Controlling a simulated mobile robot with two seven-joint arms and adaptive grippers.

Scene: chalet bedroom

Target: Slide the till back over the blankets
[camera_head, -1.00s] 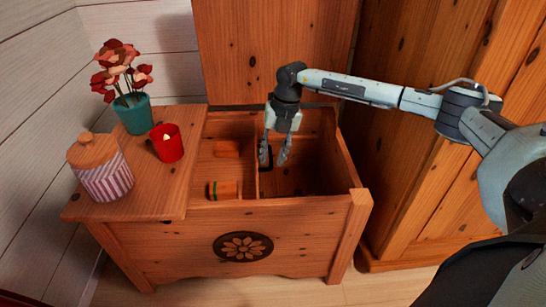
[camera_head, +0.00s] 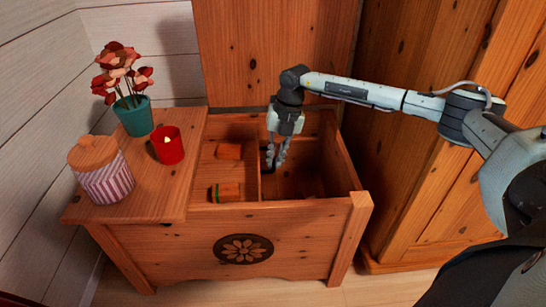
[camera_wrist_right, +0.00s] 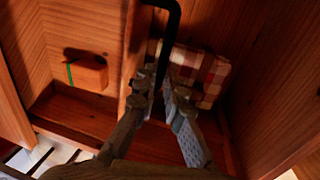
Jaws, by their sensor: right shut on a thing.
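The till (camera_head: 232,173) is a wooden tray on the left side of the open chest (camera_head: 170,250). A black handle (camera_head: 264,167) stands on its right wall; it also shows in the right wrist view (camera_wrist_right: 173,22). My right gripper (camera_head: 276,163) reaches down into the chest, its fingers closed together on the handle. The fingers (camera_wrist_right: 168,90) show in the wrist view, beside the till's wall. A red-and-white checked blanket (camera_wrist_right: 203,72) lies low in the chest, right of the till, partly hidden by the fingers. My left gripper is not in view.
Orange blocks (camera_head: 229,151) lie in the till. A fixed top on the left holds a flower pot (camera_head: 134,117), a red candle cup (camera_head: 168,146) and a striped jar (camera_head: 103,178). The raised lid (camera_head: 270,50) stands behind; a wardrobe (camera_head: 420,190) is right.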

